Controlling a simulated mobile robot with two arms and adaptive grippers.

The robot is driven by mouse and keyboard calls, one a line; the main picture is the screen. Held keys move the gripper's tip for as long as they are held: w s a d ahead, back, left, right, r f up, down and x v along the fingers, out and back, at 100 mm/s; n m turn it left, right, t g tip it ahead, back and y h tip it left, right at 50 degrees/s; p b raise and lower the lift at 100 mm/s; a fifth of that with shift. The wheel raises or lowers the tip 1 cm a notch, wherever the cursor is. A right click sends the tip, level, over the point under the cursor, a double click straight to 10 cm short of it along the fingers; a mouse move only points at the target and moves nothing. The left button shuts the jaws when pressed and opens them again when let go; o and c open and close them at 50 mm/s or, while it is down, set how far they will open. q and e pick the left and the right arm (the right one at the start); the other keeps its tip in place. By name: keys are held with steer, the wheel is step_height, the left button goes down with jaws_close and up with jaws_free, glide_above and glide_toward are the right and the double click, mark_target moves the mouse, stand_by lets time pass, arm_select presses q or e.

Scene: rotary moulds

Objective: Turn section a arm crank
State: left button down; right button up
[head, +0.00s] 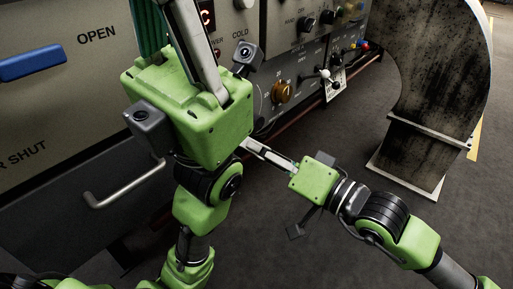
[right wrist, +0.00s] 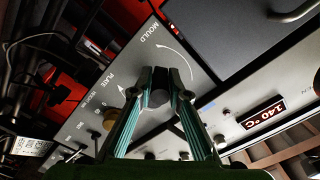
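The grey panel (right wrist: 175,60) marked MOULD and PLATE, with curved arrows, fills the middle of the right wrist view. A dark rounded part, perhaps the crank's knob (right wrist: 157,97), lies in front of it between the teal fingers of my right gripper (right wrist: 160,76). The fingers stand apart, one on each side; I cannot tell whether they press on it. In the head view my right gripper (head: 268,153) points left, its tips partly hidden behind my left gripper (head: 170,30). My left gripper's fingers reach upward past the picture's top edge, so its opening is unclear.
The machine front carries a blue handle (head: 32,62), a bar handle (head: 125,186) and an orange knob (head: 281,92). A white tag (head: 335,83) hangs from the panel. A worn curved metal guard (head: 425,90) stands at right.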

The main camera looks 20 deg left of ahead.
steer(key=o, duration=0.4)
steer(key=shift+r, duration=0.3)
steer(key=shift+f, duration=0.1)
steer(key=shift+d, duration=0.1)
steer(key=v, duration=1.2)
